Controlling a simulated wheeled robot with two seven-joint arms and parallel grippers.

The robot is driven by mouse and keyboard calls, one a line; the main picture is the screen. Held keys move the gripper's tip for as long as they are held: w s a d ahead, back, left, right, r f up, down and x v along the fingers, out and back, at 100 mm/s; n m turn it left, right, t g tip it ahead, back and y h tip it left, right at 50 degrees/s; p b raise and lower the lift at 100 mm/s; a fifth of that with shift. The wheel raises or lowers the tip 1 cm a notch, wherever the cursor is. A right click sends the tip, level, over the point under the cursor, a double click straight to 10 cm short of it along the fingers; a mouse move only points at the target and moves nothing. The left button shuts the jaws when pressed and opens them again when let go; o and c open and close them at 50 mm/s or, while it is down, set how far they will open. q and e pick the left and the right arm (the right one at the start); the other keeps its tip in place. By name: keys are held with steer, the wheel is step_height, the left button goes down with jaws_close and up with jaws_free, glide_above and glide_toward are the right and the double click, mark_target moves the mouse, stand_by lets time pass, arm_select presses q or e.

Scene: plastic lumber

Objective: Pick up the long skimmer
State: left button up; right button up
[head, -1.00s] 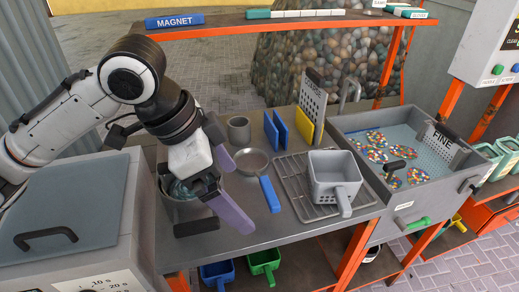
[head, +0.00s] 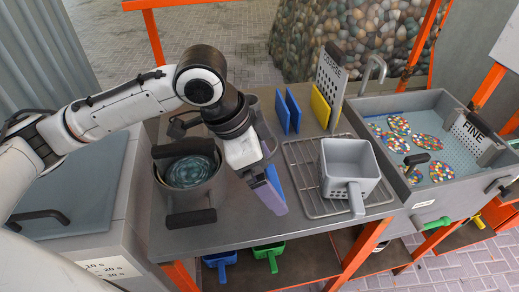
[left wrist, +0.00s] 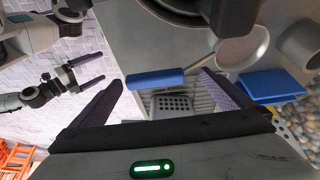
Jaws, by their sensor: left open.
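The long skimmer has a blue handle (left wrist: 157,77), a thin grey rod and a round shallow metal bowl (left wrist: 240,48) in the left wrist view. It lies on the grey worktop. My left gripper (left wrist: 163,88) is open, with its purple fingers on either side of the handle in that view; whether they touch it I cannot tell. In the head view my left gripper (head: 265,190) is over the handle and hides most of the skimmer. Another gripper, my right one (left wrist: 88,72), shows open and empty at the left of the left wrist view.
A pot of liquid with dark handles (head: 189,206) stands left of my left gripper. A wire rack (head: 304,185) with a grey basket (head: 349,165) is on the right. Blue plates (head: 283,113) and a yellow plate (head: 320,107) stand behind. A water basin (head: 420,200) is farther right.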

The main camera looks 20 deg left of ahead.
arm_select(q)
steer(key=shift+w+d+f, duration=0.1)
steer(key=shift+f, duration=0.3)
steer(key=shift+c, duration=0.3)
steer(key=c, duration=1.4)
